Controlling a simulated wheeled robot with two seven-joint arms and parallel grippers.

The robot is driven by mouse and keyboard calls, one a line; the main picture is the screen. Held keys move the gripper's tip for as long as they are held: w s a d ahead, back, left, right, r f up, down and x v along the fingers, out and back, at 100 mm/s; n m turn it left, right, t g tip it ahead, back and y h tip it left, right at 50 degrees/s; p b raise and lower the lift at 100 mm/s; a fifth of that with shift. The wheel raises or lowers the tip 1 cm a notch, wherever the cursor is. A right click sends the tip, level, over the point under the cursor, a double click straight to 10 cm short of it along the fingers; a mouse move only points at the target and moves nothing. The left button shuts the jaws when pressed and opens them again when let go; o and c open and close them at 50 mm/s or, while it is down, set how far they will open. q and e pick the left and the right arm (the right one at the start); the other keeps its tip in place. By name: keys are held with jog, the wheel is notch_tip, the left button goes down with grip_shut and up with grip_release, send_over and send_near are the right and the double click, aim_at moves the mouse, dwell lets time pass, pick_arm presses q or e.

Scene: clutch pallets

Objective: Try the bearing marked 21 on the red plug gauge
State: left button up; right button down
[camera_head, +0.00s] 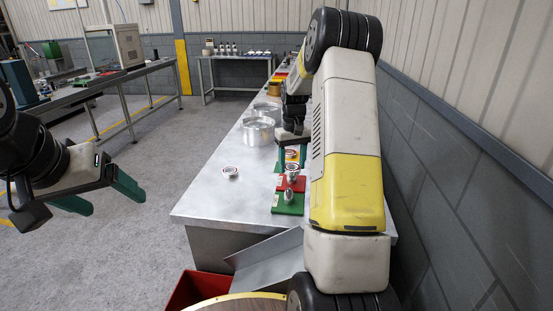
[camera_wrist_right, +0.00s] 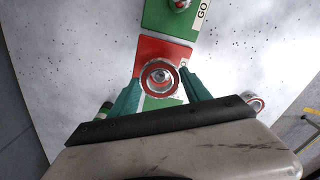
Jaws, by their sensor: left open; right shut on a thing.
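My right gripper (camera_head: 292,163) is shut on a bearing with a red ring (camera_wrist_right: 160,77), which also shows in the head view (camera_head: 292,167). The bearing is over the red plug gauge's base (camera_wrist_right: 150,47), at the top of its metal plug (camera_head: 291,179); I cannot tell whether it is around the plug or just above it. No number is readable on the bearing. My left gripper (camera_head: 104,196) is open and empty, off the table to the left. Another bearing (camera_head: 230,172) lies on the table left of the gauges.
A green gauge (camera_head: 288,205) with an upright plug stands nearer; its base reads GO in the right wrist view (camera_wrist_right: 202,9). Another green base (camera_wrist_right: 160,103) lies behind the red one. Metal pots (camera_head: 258,131) stand farther back. A red bin (camera_head: 190,289) is below the table's front edge.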

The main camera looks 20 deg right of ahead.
jog(key=shift+c, duration=2.1)
grip_release()
jog(key=shift+o, duration=0.2)
jog(key=o, duration=0.4)
jog(key=shift+r, duration=4.55)
